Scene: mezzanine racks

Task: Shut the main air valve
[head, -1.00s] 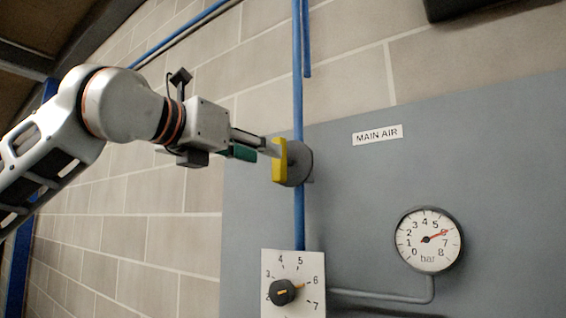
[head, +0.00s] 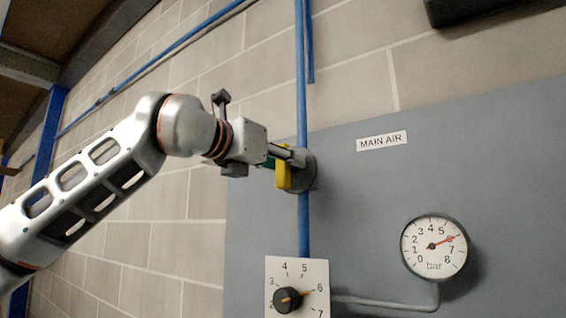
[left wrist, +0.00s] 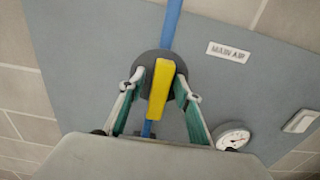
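The main air valve has a grey round body (head: 308,172) and a yellow lever (head: 283,176), on a vertical blue pipe (head: 302,80). The lever lies along the pipe. In the left wrist view the yellow lever (left wrist: 159,90) stands between the two fingers of my left gripper (left wrist: 158,82). The fingers are apart, one on each side, with a visible gap on the left; contact on the right is unclear. In the head view my left gripper (head: 288,157) is at the valve and partly hides the lever. My right gripper is in neither view.
A "MAIN AIR" label (head: 382,141) is on the grey panel (head: 370,200). A round gauge (head: 434,247) reads about 6 bar. Below the valve is a dial plate with a black knob (head: 287,300), its pointer near 6. A dark box (head: 480,8) hangs at upper right.

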